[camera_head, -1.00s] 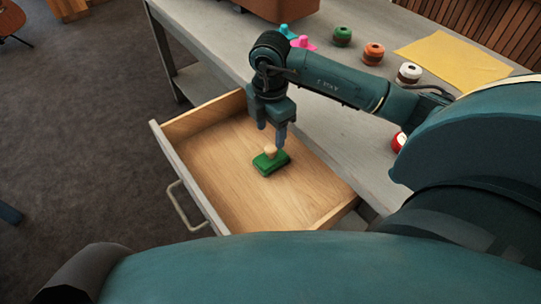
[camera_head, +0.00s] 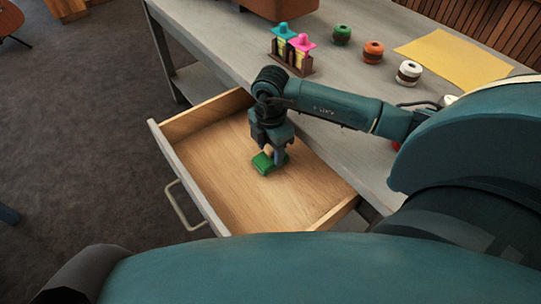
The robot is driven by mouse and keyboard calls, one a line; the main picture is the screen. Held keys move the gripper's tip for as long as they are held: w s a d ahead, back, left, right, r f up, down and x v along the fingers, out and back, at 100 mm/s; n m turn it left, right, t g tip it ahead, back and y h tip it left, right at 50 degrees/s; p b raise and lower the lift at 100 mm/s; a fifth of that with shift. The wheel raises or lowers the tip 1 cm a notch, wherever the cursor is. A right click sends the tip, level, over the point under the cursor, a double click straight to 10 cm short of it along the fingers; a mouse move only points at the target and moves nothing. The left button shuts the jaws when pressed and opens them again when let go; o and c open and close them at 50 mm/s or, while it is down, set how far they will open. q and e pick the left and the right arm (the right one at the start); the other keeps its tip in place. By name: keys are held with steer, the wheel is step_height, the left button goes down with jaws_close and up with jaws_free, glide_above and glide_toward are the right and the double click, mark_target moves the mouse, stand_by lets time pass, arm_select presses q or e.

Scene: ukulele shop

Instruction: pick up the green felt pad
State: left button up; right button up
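The green felt pad (camera_head: 263,164) lies in the open wooden drawer (camera_head: 225,190), near its middle. In the earlier frame a pale knob shows on top of it; now my gripper hides that knob. My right gripper (camera_head: 271,156) points down over the pad, with its fingers at the pad's top. One finger shows at the pad's right side. I cannot tell whether the fingers are closed on the knob. My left gripper is not in view.
The drawer's front has a metal handle (camera_head: 178,206). The grey workbench (camera_head: 340,150) above holds green (camera_head: 341,35), orange (camera_head: 373,52) and white (camera_head: 408,73) spools, a yellow sheet (camera_head: 455,58) and a small rack (camera_head: 291,60) with cyan and pink tops. The rest of the drawer is empty.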

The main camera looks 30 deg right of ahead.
steer(key=c, duration=0.9)
steer(key=shift+c, duration=0.2)
step_height(320, 180, up, 18)
steer(key=p, duration=0.2)
